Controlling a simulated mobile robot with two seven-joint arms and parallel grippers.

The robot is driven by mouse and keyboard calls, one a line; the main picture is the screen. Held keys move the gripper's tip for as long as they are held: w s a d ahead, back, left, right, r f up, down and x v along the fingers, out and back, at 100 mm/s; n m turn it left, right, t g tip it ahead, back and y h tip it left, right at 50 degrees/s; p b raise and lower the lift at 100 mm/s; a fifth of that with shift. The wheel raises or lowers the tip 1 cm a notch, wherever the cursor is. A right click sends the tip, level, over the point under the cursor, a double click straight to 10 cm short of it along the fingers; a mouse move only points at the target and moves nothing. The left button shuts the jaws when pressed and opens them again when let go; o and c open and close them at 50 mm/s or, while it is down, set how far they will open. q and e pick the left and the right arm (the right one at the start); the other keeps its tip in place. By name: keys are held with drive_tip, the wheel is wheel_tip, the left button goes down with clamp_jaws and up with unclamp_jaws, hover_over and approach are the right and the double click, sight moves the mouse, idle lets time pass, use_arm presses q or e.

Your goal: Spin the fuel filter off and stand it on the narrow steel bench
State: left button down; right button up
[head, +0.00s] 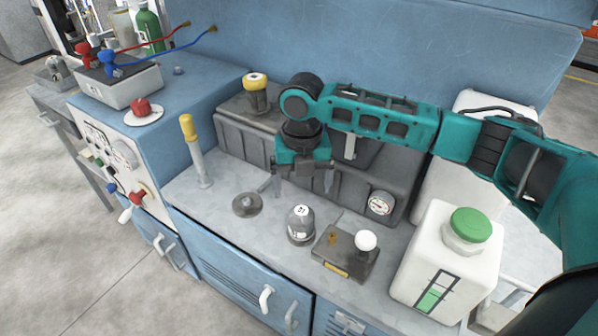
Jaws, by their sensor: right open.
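A grey domed canister with a white label (300,224), which looks like the fuel filter, stands upright on the pale steel worktop (225,238). Whether it is screwed onto a mount beneath is not clear. My right gripper (304,190) points down just above and behind the canister, its two fingers apart. Nothing shows between the fingers, and I see a gap to the canister's top. A narrow grey bench (48,99) stands at the far left; I cannot tell whether it or the worktop strip is the steel bench named. My left gripper is out of view.
A flat grey disc (247,204) and a block with a white ball knob (365,241) flank the canister. A yellow-handled lever (194,150) rises at left. A green-capped white jug (445,262) stands at right. A dark ribbed housing (235,135) lies behind.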

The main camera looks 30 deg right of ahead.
sight(302, 211)
wheel_tip(302, 211, down, 9)
drive_tip(key=shift+f+b, duration=0.1)
drive_tip(key=shift+b, duration=0.55)
drive_tip(key=shift+f, duration=0.5)
drive_tip(key=shift+c, duration=0.3)
drive_tip(key=c, duration=1.2)
drive_tip(key=n+p, duration=0.1)
drive_tip(key=n, duration=0.2)
drive_tip(key=shift+r, duration=0.1)
drive_tip(key=shift+n, duration=1.1)
